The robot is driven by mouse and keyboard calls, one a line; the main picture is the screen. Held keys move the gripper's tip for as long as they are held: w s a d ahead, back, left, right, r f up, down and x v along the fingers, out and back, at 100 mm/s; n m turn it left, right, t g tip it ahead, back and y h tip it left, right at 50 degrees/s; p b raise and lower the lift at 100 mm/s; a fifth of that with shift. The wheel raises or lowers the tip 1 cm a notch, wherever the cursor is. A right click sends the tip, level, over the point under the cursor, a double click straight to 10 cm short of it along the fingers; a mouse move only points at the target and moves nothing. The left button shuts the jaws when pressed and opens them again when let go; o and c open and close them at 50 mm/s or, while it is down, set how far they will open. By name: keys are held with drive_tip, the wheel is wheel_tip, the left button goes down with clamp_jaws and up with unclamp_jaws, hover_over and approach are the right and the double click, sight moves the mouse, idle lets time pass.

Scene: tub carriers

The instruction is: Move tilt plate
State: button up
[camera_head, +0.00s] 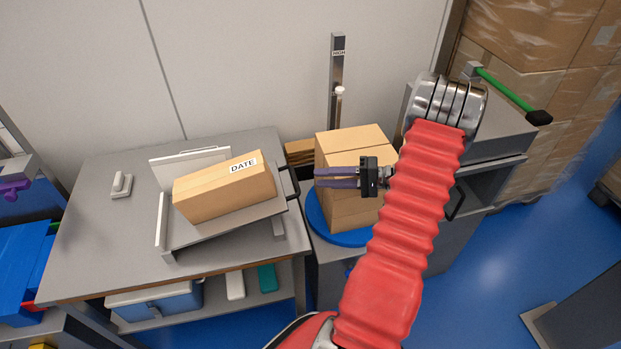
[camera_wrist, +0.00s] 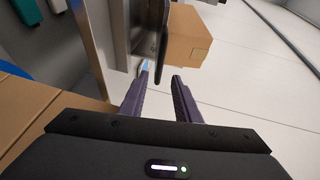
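The tilt plate (camera_head: 205,237) is a grey plate with raised pale edges on the left grey table, and it sits tilted. A cardboard box (camera_head: 225,188) labelled DATE lies on it; the box also shows in the wrist view (camera_wrist: 187,38). A black handle (camera_head: 294,184) is on the plate's right side and also shows in the wrist view (camera_wrist: 163,38). My gripper (camera_head: 317,177) has purple fingers pointing left at the handle, a short way off. In the wrist view my gripper (camera_wrist: 160,74) is open and empty, with the handle beyond the fingertips.
Stacked cardboard boxes (camera_head: 352,143) stand on a blue turntable (camera_head: 345,237) right behind and below my gripper. A grey post (camera_head: 336,75) marked HIGH rises behind them. A small white block (camera_head: 121,184) is on the left table (camera_head: 95,240). A green lever (camera_head: 505,90) is at the upper right.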

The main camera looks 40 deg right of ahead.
drive_tip(key=v, duration=0.4)
drive_tip(key=shift+c, duration=0.3)
